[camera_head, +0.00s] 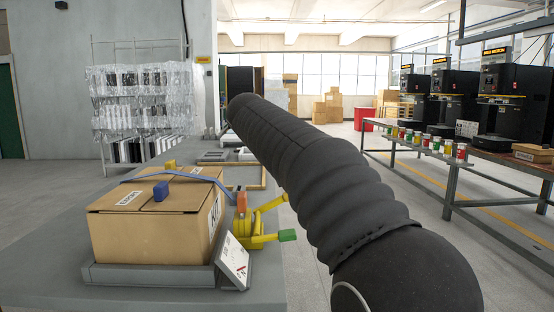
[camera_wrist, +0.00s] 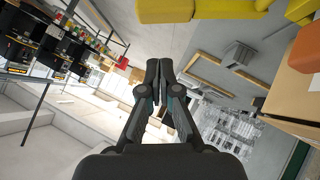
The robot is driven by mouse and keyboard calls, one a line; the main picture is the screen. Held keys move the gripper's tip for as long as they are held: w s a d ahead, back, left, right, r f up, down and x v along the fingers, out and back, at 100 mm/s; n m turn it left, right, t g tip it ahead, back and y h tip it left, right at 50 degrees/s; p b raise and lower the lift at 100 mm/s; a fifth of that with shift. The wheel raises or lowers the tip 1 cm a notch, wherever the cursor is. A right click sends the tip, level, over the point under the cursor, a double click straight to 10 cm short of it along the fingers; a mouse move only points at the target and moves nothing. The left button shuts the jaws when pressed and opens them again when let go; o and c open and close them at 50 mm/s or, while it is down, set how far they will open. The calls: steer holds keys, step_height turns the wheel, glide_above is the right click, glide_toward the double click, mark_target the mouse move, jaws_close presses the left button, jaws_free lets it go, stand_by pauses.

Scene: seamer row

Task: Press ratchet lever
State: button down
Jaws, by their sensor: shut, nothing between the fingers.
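The yellow ratchet (camera_head: 245,228) stands at the right side of a strapped cardboard box (camera_head: 150,235). Its yellow lever (camera_head: 258,240) points right and ends in a green tip (camera_head: 287,235). Another yellow arm of it angles up to the right, close to my dark sleeved arm in the picture. An orange block (camera_head: 241,203) sits on top. In the wrist view, yellow parts (camera_wrist: 165,10) cross the top edge, and the orange block (camera_wrist: 306,48) shows at right. My gripper (camera_wrist: 159,72) is shut and empty, apart from the yellow parts in the picture. The head view does not show it.
A blue strap (camera_head: 185,175) crosses the box, which sits on a grey tray (camera_head: 150,276) on the bench. A white sign card (camera_head: 235,262) leans at the tray's right corner. A long table (camera_head: 455,165) with cans and black machines stands at right. The aisle floor is open.

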mark_target(280, 199)
steer(key=d+f, duration=0.1)
steer(key=w+f, duration=0.1)
steer(key=f, duration=0.1)
steer(key=d+f+b, duration=0.1)
steer(key=shift+w+d+f, duration=0.15)
steer(key=shift+d+f, duration=0.15)
steer(key=shift+f, duration=0.1)
